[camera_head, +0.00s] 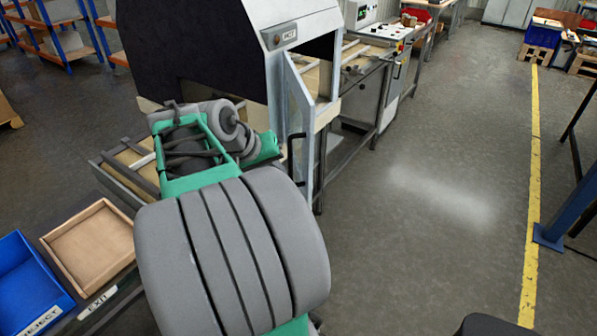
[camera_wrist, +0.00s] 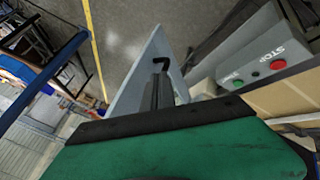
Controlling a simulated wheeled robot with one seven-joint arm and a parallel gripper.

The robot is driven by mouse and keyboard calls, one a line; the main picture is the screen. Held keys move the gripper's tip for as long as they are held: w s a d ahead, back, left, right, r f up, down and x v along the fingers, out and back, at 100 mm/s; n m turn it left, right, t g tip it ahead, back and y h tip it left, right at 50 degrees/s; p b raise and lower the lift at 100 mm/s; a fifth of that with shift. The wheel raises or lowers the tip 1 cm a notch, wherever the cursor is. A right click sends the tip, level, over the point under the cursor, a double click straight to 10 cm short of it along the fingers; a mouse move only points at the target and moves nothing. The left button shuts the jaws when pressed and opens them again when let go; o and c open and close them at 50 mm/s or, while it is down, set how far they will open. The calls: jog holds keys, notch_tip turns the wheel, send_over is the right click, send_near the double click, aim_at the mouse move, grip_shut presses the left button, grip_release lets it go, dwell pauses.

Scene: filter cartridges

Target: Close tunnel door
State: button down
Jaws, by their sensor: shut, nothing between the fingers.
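The tunnel (camera_head: 285,38) is a grey housing with dark openings, at the top middle of the head view. Its door (camera_head: 304,115) is a pale grey panel standing open, swung out from the opening, with a black handle (camera_head: 297,160) on its face. In the wrist view the door (camera_wrist: 136,72) stands straight ahead, and the dark handle (camera_wrist: 162,61) shows just beyond my fingertips. My gripper (camera_wrist: 158,80) is shut and empty, pointing at the door. I cannot tell whether the fingers touch the handle or panel.
A control box with a red STOP button (camera_wrist: 277,64) and a green button is at the right of the wrist view. A wooden tray (camera_head: 92,247) and a blue reject bin (camera_head: 28,283) sit at lower left. Open floor (camera_head: 440,190) lies right of the door.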

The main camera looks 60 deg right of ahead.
aim_at(307, 177)
jog(key=shift+s+d+f+p, duration=0.2)
jog(key=shift+s+d+f, duration=0.35)
jog(key=shift+d, duration=0.2)
jog(key=shift+s+d+f+p, duration=0.2)
jog(key=shift+s+d+f, duration=0.3)
jog(key=shift+s+d, duration=0.25)
jog(key=shift+s+d+f+p, duration=0.2)
jog(key=shift+s+d+f, duration=0.35)
jog(key=shift+d, duration=0.2)
jog(key=shift+s, duration=0.1)
